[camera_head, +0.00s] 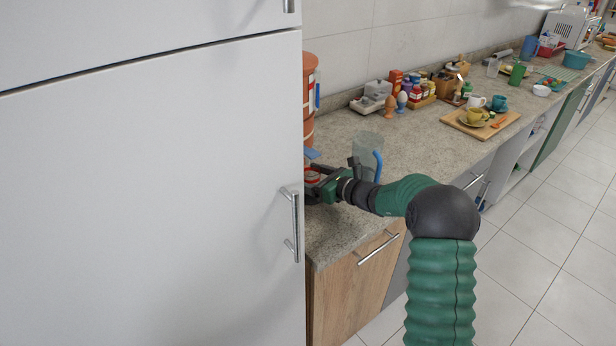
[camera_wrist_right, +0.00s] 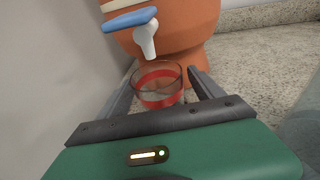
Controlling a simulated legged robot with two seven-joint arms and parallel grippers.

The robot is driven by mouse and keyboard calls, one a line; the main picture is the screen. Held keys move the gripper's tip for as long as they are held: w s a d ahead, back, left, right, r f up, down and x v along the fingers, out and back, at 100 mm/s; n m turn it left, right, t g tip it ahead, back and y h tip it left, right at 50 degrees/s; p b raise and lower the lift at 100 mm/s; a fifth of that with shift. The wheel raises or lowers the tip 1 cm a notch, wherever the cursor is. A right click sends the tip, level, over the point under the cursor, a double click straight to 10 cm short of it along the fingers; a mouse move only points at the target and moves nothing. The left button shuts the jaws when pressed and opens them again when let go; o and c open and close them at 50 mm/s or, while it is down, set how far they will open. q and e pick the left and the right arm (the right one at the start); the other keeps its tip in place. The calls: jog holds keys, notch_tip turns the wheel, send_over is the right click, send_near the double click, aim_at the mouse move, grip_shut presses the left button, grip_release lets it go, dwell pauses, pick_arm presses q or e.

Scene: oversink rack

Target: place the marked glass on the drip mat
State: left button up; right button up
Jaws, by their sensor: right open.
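The marked glass, a clear tumbler with a red band (camera_wrist_right: 158,92), stands upright under the tap of an orange dispenser (camera_wrist_right: 185,35). My right gripper (camera_wrist_right: 163,74) is open, with one finger on each side of the glass; I cannot tell whether they touch it. In the head view the gripper (camera_head: 316,186) is beside the white cabinet, and only a red part of the glass (camera_head: 311,174) shows. My left gripper is not in view.
A clear jug with a blue handle (camera_head: 368,152) stands close behind my right wrist. The tall white cabinet (camera_head: 150,190) closes off the left. A wooden board (camera_head: 480,124) with cups, and several jars and bottles, occupy the counter further along.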

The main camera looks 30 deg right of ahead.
jog(key=shift+a+r+p, duration=0.1)
jog(key=shift+r+p, duration=0.2)
jog(key=shift+s+d+r, duration=0.1)
jog(key=shift+s+d, duration=0.1)
jog(key=shift+s, duration=0.1)
jog(key=v, duration=1.1)
jog(key=shift+s, duration=0.1)
